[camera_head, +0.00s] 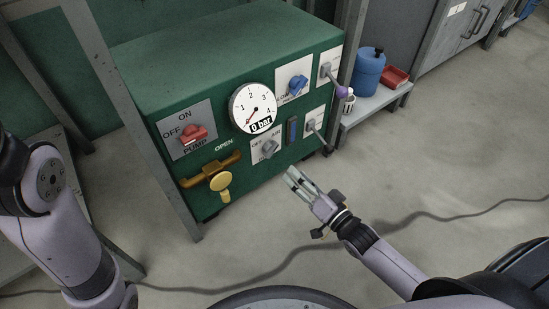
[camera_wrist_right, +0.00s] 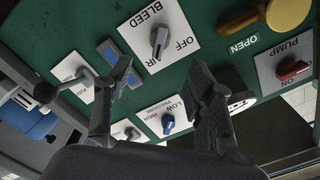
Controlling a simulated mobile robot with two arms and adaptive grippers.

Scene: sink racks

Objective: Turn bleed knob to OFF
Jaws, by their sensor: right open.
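The bleed knob (camera_head: 269,148) is a grey knob on a white plate on the green panel, below and right of the gauge. In the right wrist view the knob (camera_wrist_right: 158,42) shows upside down, with BLEED, OFF and AIR printed around it. One end of its bar lies close to AIR; which end is the pointer is hard to tell. My right gripper (camera_head: 294,179) is open and empty, in front of the panel, below and right of the knob and apart from it. Its fingers show in the wrist view (camera_wrist_right: 160,95). My left gripper is out of view.
The gauge (camera_head: 253,108) reads 0 bar. A blue canister (camera_head: 369,70) stands on a side shelf.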

